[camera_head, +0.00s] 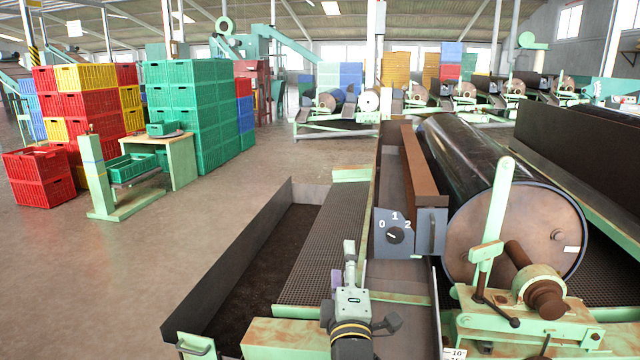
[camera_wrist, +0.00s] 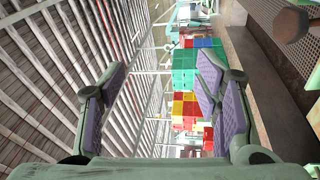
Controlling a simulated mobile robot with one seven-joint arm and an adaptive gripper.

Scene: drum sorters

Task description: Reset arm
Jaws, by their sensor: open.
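My gripper shows in the wrist view (camera_wrist: 158,100) with its two purple-padded fingers spread wide apart and nothing between them. The wrist view is turned on its side, with the roof at the left and stacked crates beyond the fingers. In the head view, my arm rises from the bottom middle, in front of the drum sorter. The sorter has a large dark drum (camera_head: 500,190), a grey switch box (camera_head: 395,235) with a dial marked 0, 1, 2, and a green lever (camera_head: 492,220). The arm's end appears apart from the machine.
A dark trough (camera_head: 255,265) and a mesh belt (camera_head: 325,245) lie left of the drum. Green crates (camera_head: 195,105) and red crates (camera_head: 40,175) stand stacked at the left. A green scale stand (camera_head: 100,180) is near them. The concrete floor (camera_head: 230,195) between is clear.

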